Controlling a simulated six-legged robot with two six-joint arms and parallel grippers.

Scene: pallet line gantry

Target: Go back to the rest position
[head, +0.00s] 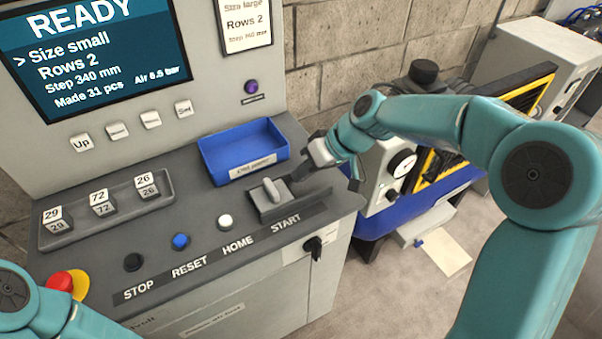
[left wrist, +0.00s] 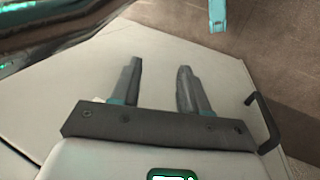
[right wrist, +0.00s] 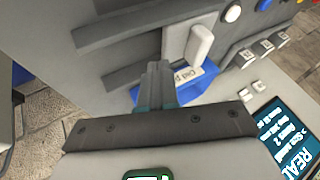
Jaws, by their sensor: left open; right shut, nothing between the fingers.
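My right gripper (head: 312,180) is at the right end of the grey control panel, just right of the grey start lever (head: 270,194) and apart from it. In the right wrist view its two fingers (right wrist: 161,82) are together with nothing between them, and the lever (right wrist: 198,42) shows beyond them. My left gripper is outside the head view, where only part of my left arm shows at the lower left. In the left wrist view its fingers (left wrist: 157,85) are spread apart and empty, over a pale flat surface.
The console carries a blue tray (head: 243,150), buttons, a red stop knob (head: 60,281) and a screen (head: 90,50) reading READY. A blue and yellow machine (head: 400,170) stands right of the console, near my right arm. Grey floor (head: 400,300) is open in front.

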